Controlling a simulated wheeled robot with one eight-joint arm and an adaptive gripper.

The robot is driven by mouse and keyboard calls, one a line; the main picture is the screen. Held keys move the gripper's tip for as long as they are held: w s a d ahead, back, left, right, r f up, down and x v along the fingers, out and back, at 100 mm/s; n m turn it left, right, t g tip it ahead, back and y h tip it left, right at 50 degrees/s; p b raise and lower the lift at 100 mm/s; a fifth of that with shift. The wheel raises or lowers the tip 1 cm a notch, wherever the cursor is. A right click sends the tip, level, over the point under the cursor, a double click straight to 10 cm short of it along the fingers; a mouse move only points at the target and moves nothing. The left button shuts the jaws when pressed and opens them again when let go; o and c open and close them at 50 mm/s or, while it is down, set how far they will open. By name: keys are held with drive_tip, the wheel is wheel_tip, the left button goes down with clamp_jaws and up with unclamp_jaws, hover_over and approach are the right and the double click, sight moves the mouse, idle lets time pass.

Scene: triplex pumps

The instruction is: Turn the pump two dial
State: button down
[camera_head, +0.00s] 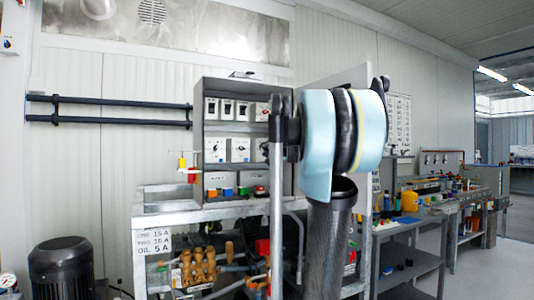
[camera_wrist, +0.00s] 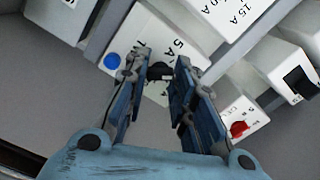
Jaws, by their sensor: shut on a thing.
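In the wrist view, my gripper (camera_wrist: 162,66) has its two fingers on either side of a small black dial (camera_wrist: 160,72) and is shut on it. The dial is on a white box (camera_wrist: 150,35) marked "5 A" and a partly hidden "1". I cannot read from the view which pump this dial belongs to. In the head view, white dial boxes (camera_head: 214,151) sit on the middle shelf of a grey cabinet (camera_head: 235,128). My arm hides my gripper and the cabinet's right part there.
A box marked "15 A" (camera_wrist: 232,12), a blue button (camera_wrist: 112,60) and a red button (camera_wrist: 238,129) are near my fingers. In the head view, a sign (camera_head: 155,243) lists "ONE 15 A, TWO 10 A, OIL 5 A". A black motor (camera_head: 62,268) stands at lower left.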

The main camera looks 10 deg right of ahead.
drive_tip(key=shift+d, duration=0.1)
idle(0.3)
drive_tip(key=c, duration=1.3)
unclamp_jaws()
drive_tip(key=shift+d, duration=0.1)
drive_tip(key=v, duration=1.1)
drive_tip(key=shift+s, duration=0.35)
